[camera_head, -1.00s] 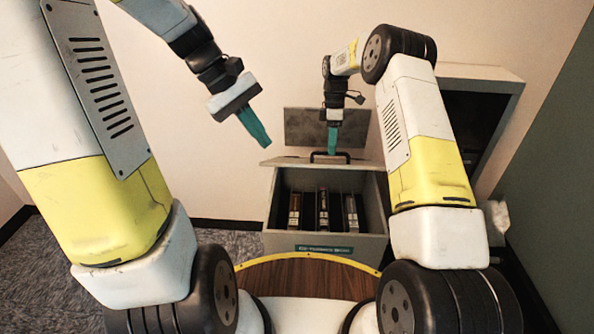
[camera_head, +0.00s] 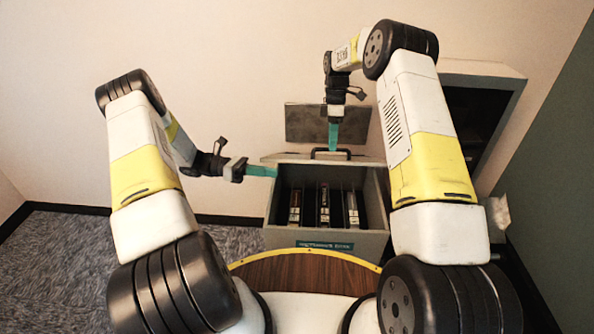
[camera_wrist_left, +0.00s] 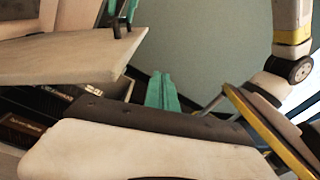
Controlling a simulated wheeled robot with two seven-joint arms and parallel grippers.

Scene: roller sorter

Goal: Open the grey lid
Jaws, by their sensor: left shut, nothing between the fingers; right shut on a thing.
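The grey lid (camera_head: 282,158) lies over the back part of a grey box (camera_head: 374,215), whose front part is uncovered. In the left wrist view the lid (camera_wrist_left: 60,57) is tilted and raised clear of the dark interior. My right gripper (camera_head: 333,147) is shut on the lid's dark handle (camera_head: 316,153) from above; the handle also shows in the left wrist view (camera_wrist_left: 121,28). My left gripper (camera_head: 274,173) is shut and empty at the box's upper left edge, just below the lid's left front corner. Its teal fingers show in the left wrist view (camera_wrist_left: 162,92).
Several dark upright items (camera_head: 324,206) stand inside the box. A grey panel (camera_head: 311,123) is behind the lid, near the wall. An open dark cabinet (camera_head: 481,72) stands to the right. A round wooden top with a yellow rim (camera_head: 305,272) is in front. Floor at left is clear.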

